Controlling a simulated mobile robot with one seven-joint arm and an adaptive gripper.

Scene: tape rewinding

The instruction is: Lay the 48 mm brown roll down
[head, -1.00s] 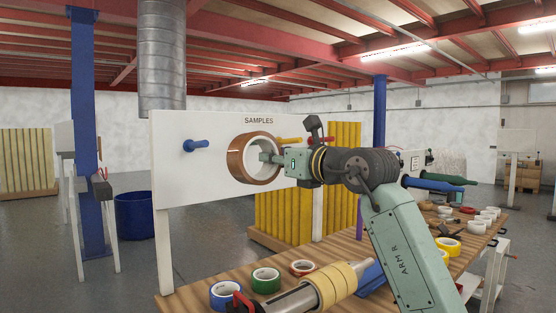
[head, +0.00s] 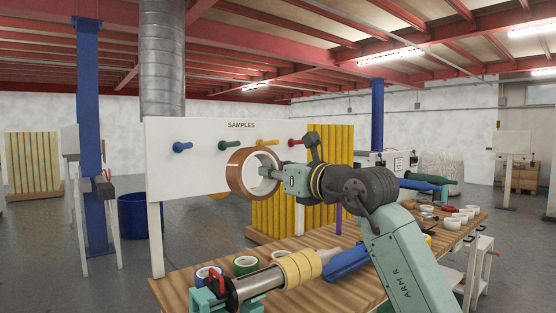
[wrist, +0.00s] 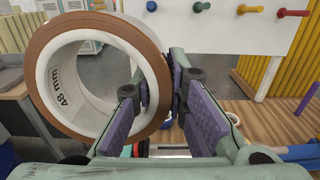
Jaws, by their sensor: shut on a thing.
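The brown roll (head: 239,174) is a wide ring with a white core, held upright in the air in front of the sample board. In the wrist view the roll (wrist: 62,88) fills the left side, and its core reads "48 mm". My gripper (head: 272,172) is shut on the roll's wall at its right side, also seen in the wrist view (wrist: 163,88). One purple-padded finger is inside the ring and the other is outside. The roll is clear of the wooden table (head: 180,288) and appears clear of the pegs.
The SAMPLES board (head: 185,185) carries blue (head: 182,147), green (head: 229,145), yellow (head: 268,142) and red (head: 295,142) pegs. On the table are a blue roll (head: 204,270), a green roll (head: 246,263) and a spindle with tan rolls (head: 295,268). White rolls (head: 461,217) stand farther right.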

